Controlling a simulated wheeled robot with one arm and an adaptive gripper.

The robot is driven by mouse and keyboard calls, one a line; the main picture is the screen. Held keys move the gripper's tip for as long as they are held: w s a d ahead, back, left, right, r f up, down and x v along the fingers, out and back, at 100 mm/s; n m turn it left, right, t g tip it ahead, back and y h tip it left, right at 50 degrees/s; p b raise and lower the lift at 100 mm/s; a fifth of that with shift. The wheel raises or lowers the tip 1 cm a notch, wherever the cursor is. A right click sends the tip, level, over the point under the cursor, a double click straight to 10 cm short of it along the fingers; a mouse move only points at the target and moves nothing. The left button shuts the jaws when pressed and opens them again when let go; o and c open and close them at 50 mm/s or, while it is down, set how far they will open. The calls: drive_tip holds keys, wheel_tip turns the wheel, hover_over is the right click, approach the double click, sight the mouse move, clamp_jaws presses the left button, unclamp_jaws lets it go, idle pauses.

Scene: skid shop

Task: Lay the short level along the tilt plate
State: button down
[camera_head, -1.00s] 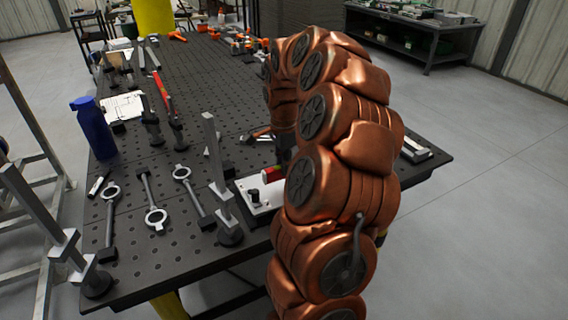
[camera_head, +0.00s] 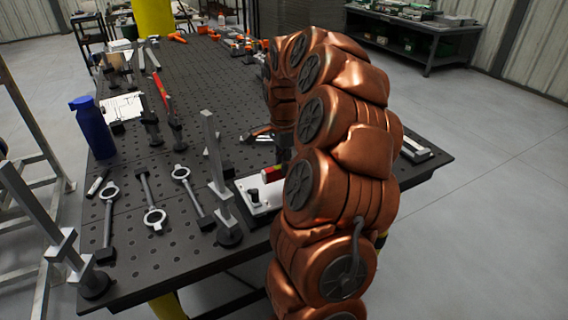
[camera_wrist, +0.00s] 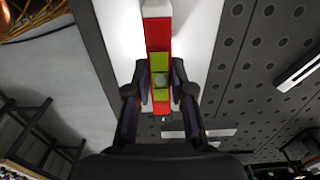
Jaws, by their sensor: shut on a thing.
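The short level (camera_wrist: 158,38) is a red bar with a yellow-green middle section around a small round vial; its top end in the wrist view is pale. My gripper (camera_wrist: 160,75) is shut on the level near that middle section, one dark finger on each side. The tilt plate (camera_wrist: 198,45) is white and lies under the level in that view, with the bar running roughly along it. In the head view the white plate (camera_head: 259,207) sits at the near table edge, with the level's red end (camera_head: 273,173) above it. My arm hides the rest; contact cannot be told.
The dark perforated table (camera_head: 190,245) holds clamps, an upright grey post (camera_head: 211,150), several ring-ended rods (camera_head: 155,215) and a blue bottle (camera_head: 93,127). A grey block (camera_head: 415,149) lies right of my arm. Open floor (camera_head: 480,200) is to the right.

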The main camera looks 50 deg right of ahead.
drive_tip(key=shift+f+b, duration=1.4)
idle(0.5)
drive_tip(key=c, duration=0.7)
unclamp_jaws()
drive_tip(key=shift+r, duration=0.2)
drive_tip(key=shift+r, duration=3.35)
